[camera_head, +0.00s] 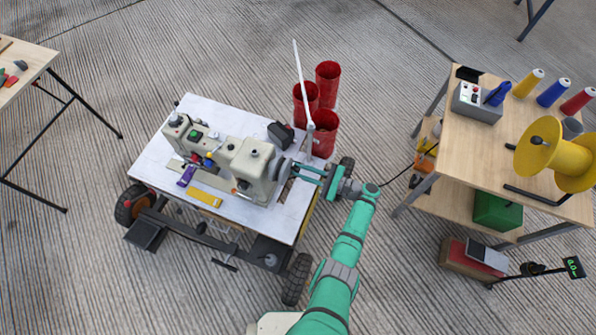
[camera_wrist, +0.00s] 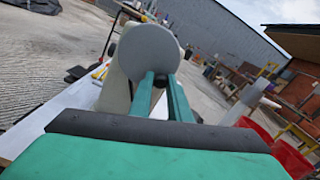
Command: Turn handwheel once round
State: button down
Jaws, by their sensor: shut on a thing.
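A cream sewing machine (camera_head: 247,163) stands on a white-topped wheeled cart (camera_head: 168,155). Its grey round handwheel (camera_head: 283,172) is at the machine's right end. In the wrist view the handwheel (camera_wrist: 150,50) is a pale grey disc straight ahead. My gripper (camera_head: 298,171) reaches in from the right. Its two green fingers (camera_wrist: 160,92) run up to the lower part of the disc and are shut on the handwheel. The exact grip point is partly hidden behind the fingertips and disc.
Red cylindrical containers (camera_head: 327,84) and a white upright post (camera_head: 303,85) stand just behind my gripper. A purple object (camera_head: 187,175) and a yellow piece (camera_head: 204,197) lie on the cart. A wooden table (camera_head: 480,140) with thread cones and a yellow reel (camera_head: 555,152) stands right. Concrete floor between is mostly clear.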

jog(key=shift+w+d+r+n, duration=0.2)
jog(key=shift+w+d+n, duration=0.05)
jog(key=shift+n, duration=0.15)
jog(key=c, duration=1.7)
grip_release()
jog(key=shift+o, duration=0.2)
jog(key=shift+a, duration=0.1)
jog(key=shift+s, duration=0.1)
jog(key=v, duration=1)
jog(key=shift+s+d, duration=0.25)
jog(key=shift+d, duration=0.05)
jog(key=shift+w+f, duration=0.1)
